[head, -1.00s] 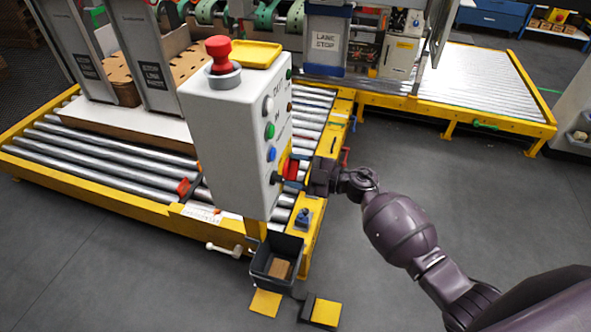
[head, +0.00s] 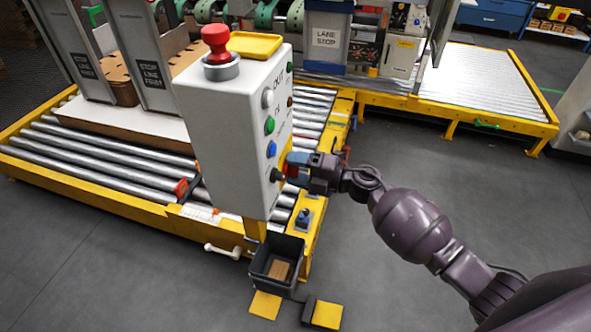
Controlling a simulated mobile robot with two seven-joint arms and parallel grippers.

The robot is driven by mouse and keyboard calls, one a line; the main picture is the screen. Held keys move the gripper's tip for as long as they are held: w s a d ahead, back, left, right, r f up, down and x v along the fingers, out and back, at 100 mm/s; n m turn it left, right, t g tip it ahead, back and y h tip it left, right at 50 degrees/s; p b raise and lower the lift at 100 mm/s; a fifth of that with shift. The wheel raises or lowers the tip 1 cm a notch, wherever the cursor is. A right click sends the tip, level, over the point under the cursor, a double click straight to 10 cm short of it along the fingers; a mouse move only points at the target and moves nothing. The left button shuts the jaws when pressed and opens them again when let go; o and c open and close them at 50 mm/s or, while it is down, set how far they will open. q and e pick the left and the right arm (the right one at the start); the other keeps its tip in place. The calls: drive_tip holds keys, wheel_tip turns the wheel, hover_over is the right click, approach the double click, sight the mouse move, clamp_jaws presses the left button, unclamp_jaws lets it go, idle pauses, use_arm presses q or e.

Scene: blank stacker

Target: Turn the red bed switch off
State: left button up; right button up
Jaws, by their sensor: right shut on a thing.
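The red bed switch (head: 291,171) is on the narrow right-hand face of the grey control box (head: 219,140), low down, by a yellow plate. Only a small part of its red shows; my right gripper (head: 293,166) covers the rest. My right gripper comes from the right and is shut on the red switch at the box face. The switch's exact position is hidden by the fingers. My left gripper is not in view.
The same face carries white, green, blue and black knobs (head: 271,149) close to the gripper. A red mushroom button (head: 216,45) and a yellow tray (head: 254,45) top the box. A grey bin (head: 263,268) hangs below. Open floor lies to the right.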

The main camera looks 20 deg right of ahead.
drive_tip(key=shift+f+n+b, duration=0.25)
drive_tip(key=shift+n+b, duration=0.1)
drive_tip(key=shift+n, duration=0.65)
drive_tip(key=n+b, duration=0.1)
drive_tip(key=n, duration=0.1)
drive_tip(key=shift+n, duration=0.3)
drive_tip(key=shift+n+b, duration=0.65)
drive_tip(key=shift+n, duration=0.55)
drive_tip(key=shift+n+b, duration=0.35)
drive_tip(key=shift+n, duration=0.45)
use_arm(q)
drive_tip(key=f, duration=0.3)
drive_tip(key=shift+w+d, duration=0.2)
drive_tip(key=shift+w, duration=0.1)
use_arm(e)
drive_tip(key=shift+n, duration=0.3)
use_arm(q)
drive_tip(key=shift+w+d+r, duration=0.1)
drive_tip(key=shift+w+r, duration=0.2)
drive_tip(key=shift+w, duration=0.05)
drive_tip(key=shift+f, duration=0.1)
